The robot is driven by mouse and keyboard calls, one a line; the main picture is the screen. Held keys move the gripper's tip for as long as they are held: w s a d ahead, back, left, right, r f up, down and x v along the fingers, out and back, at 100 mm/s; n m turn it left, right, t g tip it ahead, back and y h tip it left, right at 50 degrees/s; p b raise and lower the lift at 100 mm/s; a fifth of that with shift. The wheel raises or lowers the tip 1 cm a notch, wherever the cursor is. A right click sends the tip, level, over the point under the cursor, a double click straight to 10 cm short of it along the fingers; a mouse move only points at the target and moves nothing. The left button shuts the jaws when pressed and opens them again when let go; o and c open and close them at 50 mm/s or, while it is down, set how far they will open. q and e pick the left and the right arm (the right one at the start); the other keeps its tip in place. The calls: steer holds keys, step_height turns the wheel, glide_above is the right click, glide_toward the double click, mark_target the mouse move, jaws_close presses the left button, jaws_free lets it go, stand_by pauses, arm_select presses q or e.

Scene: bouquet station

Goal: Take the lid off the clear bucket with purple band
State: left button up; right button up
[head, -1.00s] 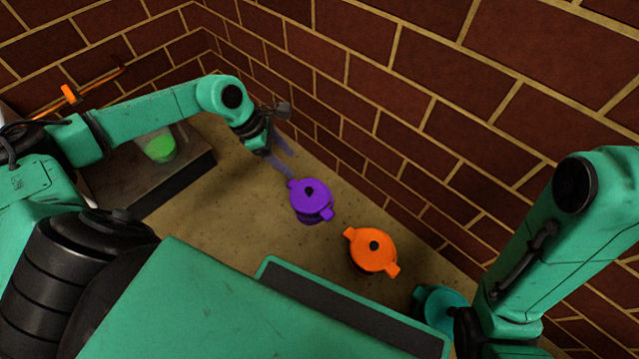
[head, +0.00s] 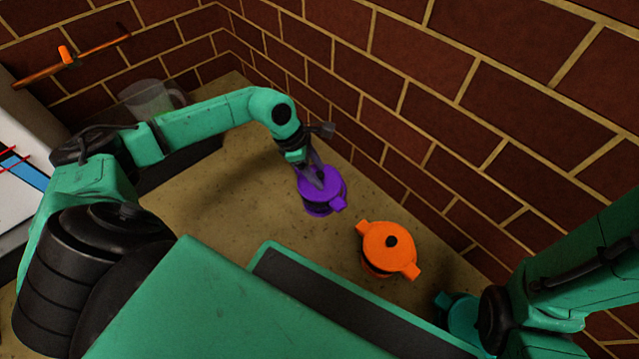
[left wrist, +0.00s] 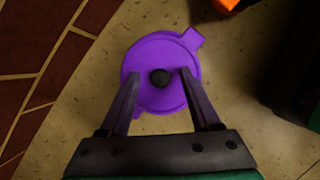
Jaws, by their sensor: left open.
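The purple lid (head: 324,190) with a dark central knob sits on the bucket on the counter by the brick wall. The bucket's clear body is mostly hidden under the lid. In the left wrist view the purple lid (left wrist: 160,50) is seen from above, with its dark knob (left wrist: 160,78) and a tab at upper right. My left gripper (head: 316,174) is open just above the lid. In the wrist view its fingers (left wrist: 158,78) stand apart on either side of the knob, not closed on it. My right arm is at the right edge; its gripper is not clearly visible.
An orange-lidded pot (head: 388,248) stands to the right of the purple one. A teal pot (head: 462,318) is partly hidden by my right arm. A clear pitcher (head: 150,98) stands at the back left. The brick wall (head: 440,110) runs close behind the pots.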

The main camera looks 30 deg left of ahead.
arm_select(q)
jaws_close()
steer(key=shift+r, duration=0.1)
